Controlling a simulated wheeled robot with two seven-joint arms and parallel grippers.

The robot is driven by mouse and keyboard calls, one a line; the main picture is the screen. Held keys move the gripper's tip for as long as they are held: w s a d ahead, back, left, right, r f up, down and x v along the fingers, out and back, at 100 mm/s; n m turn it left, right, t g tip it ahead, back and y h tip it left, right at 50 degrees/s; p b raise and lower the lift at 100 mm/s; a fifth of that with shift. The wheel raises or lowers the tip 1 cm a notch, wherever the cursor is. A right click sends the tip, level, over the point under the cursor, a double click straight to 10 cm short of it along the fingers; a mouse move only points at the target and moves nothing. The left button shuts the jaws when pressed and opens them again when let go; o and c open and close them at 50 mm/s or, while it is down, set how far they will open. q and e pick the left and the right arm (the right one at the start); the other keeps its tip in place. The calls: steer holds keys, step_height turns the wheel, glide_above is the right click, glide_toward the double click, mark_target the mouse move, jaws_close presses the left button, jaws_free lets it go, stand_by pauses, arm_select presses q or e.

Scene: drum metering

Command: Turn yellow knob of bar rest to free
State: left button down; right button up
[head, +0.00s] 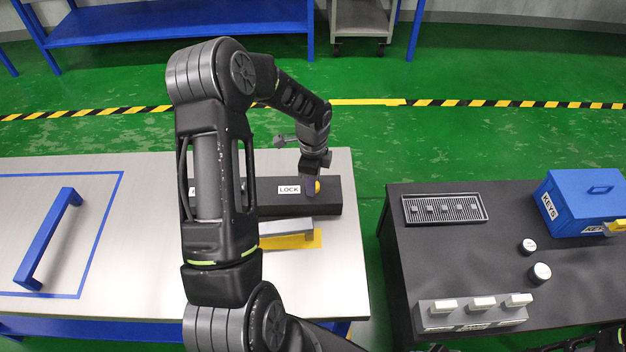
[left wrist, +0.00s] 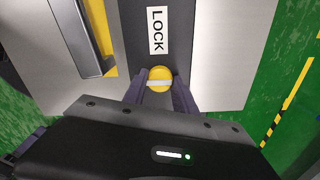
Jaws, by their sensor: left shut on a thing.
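The bar rest (head: 270,207) is a long black block on the light table, with a white LOCK label (head: 289,190) near its right end. The yellow knob (head: 318,187) sits right of that label, partly hidden by my gripper. In the left wrist view the round knob (left wrist: 160,73) carries a white stripe, which lies crosswise to the block's length. My left gripper (left wrist: 159,97) is shut on the knob, one dark finger on each side. A second white label (head: 193,190) on the block is mostly hidden behind my arm.
A grey bar piece on a yellow plate (head: 305,240) lies in front of the block. A blue handle (head: 48,238) stands inside a blue outline at left. The dark table at right holds a blue KEYS box (head: 580,205), a slotted tray (head: 443,222) and white-topped pieces.

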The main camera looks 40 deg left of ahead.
stand_by(0.3)
arm_select(q)
steer(key=c, duration=1)
jaws_free()
step_height(320, 180, up, 8)
steer(key=shift+f, duration=0.1)
